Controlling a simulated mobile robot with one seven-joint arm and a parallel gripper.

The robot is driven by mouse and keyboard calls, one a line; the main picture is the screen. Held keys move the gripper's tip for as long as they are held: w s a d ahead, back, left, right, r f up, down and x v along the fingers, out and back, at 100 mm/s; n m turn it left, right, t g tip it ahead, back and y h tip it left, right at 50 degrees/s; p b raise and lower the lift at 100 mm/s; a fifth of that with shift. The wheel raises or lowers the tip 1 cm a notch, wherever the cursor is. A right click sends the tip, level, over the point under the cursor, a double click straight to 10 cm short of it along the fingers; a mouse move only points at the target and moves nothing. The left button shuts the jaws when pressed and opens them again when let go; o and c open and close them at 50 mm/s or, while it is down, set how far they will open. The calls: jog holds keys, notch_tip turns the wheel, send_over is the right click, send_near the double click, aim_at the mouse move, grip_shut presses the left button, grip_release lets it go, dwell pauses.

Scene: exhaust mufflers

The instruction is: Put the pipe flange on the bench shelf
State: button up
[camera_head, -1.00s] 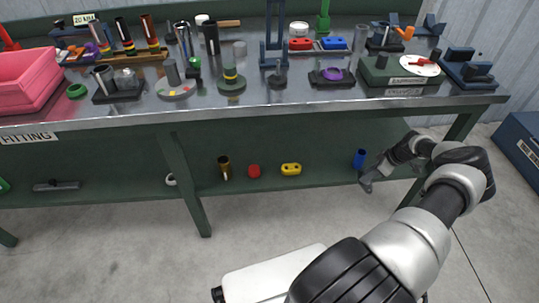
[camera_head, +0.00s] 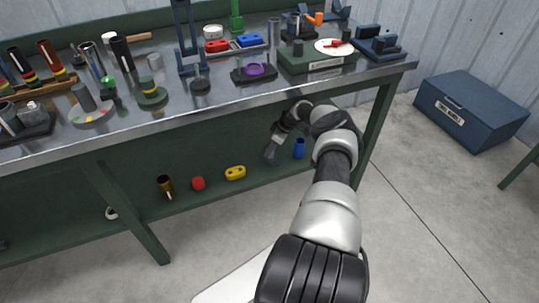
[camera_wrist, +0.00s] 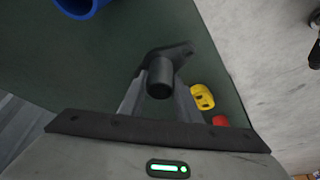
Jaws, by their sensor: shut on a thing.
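A dark pipe flange with a short round stub (camera_wrist: 160,78) is between the fingertips of my gripper (camera_wrist: 160,88) in the wrist view. The fingers are shut on it. In the head view my gripper (camera_head: 271,151) is under the bench top, over the green lower bench shelf (camera_head: 258,181), left of a blue cup. The flange is too small and dark there to make out clearly. In the wrist view the dark green shelf (camera_wrist: 105,62) lies beyond the flange; I cannot tell whether they touch.
On the shelf stand the blue cup (camera_head: 299,148), a yellow two-holed piece (camera_head: 235,173), a red piece (camera_head: 198,183) and a brown cylinder (camera_head: 166,186). A bench leg (camera_head: 374,130) stands to the right. A blue box (camera_head: 470,110) is on the floor.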

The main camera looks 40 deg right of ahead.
jog(key=shift+s+b+x, duration=0.15)
jog(key=shift+b+x, duration=0.15)
jog(key=shift+x, duration=0.55)
jog(key=shift+s+b+x, duration=0.1)
jog(key=shift+b+x, duration=0.2)
jog(key=shift+x, duration=0.55)
jog(key=shift+d+f, duration=0.1)
jog(key=shift+f, duration=0.05)
jog(key=shift+f, duration=0.15)
jog(key=o, duration=1.2)
jog(key=p+v, duration=0.2)
jog(key=v, duration=0.3)
jog(key=shift+d+r, duration=0.1)
jog(key=shift+r, duration=0.1)
jog(key=s+d+p, duration=0.1)
jog(key=s+d, duration=0.5)
jog(key=s, duration=0.4)
jog(key=shift+s+p, duration=0.2)
jog(key=shift+p, duration=0.15)
jog(key=shift+d+f, duration=0.1)
